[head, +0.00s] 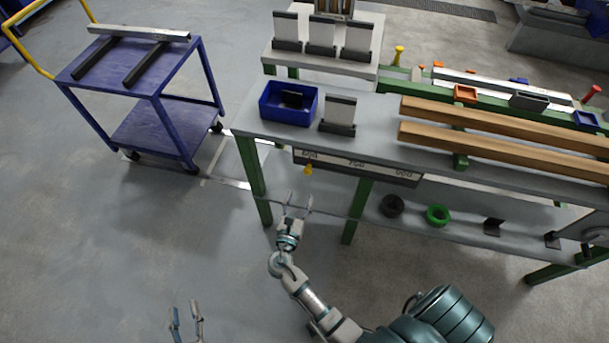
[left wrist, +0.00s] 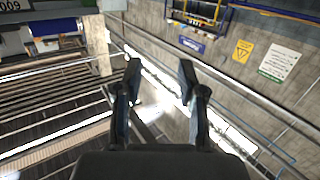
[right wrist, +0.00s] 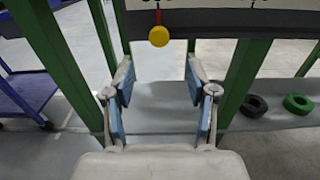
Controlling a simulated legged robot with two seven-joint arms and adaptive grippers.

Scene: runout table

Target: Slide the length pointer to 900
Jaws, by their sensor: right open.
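The length pointer is a small yellow knob (head: 308,169) hanging below the left part of a dark scale bar (head: 355,168) with white number plates on the table's front edge. Its numbers are too small to read surely. In the right wrist view the yellow knob (right wrist: 159,37) hangs from a red stem, above and beyond the fingertips and roughly centred between them. My right gripper (head: 297,205) is open and empty, below and in front of the knob, not touching it; its fingers also show in the right wrist view (right wrist: 159,72). My left gripper (head: 186,308) is open and empty, low at the left.
The table (head: 245,118) carries a blue bin (head: 270,112) and wooden beams (head: 500,120). Green table legs (head: 357,210) stand near my right gripper. A lower shelf holds a green ring (head: 437,215) and a dark ring (head: 391,206). A blue cart (head: 165,128) stands at left; floor between is clear.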

